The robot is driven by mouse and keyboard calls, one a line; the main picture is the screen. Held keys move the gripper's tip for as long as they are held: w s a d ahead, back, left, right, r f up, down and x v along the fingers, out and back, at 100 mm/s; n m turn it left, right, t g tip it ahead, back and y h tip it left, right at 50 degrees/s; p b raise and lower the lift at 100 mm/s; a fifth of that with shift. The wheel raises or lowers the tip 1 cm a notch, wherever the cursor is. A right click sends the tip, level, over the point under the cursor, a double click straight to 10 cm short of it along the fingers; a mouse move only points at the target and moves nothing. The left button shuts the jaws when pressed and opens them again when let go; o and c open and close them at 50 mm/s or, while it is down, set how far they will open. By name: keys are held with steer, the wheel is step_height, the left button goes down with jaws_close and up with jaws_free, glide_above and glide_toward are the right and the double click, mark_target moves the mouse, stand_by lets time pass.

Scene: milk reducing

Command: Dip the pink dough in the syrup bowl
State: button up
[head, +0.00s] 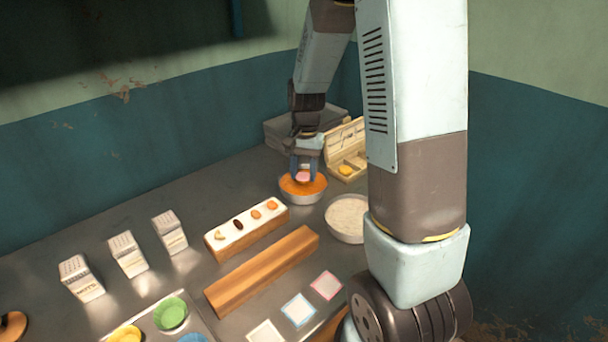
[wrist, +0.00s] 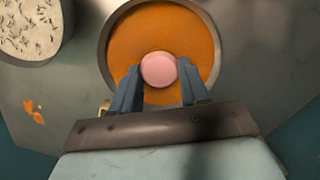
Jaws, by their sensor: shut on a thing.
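The pink dough (wrist: 158,70) is a small round piece held between the two blue fingers of my gripper (wrist: 158,86). In the head view my gripper (head: 304,176) points down over the syrup bowl (head: 314,197), with the pink dough (head: 303,176) between its fingertips. The bowl is a round metal one filled with orange syrup. In the wrist view the dough lies over the orange syrup (wrist: 135,35), within the bowl's rim. I cannot tell whether the dough touches the syrup surface.
A bowl of pale speckled stuff (head: 346,217) stands close to the right. A wooden box (head: 346,150) is behind. A block with several toppings (head: 245,230) and a bare wooden block (head: 262,271) lie in front.

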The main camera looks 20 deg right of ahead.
steer(key=shift+r, duration=1.7)
steer(key=shift+r, duration=0.1)
steer(key=shift+r, duration=1.9)
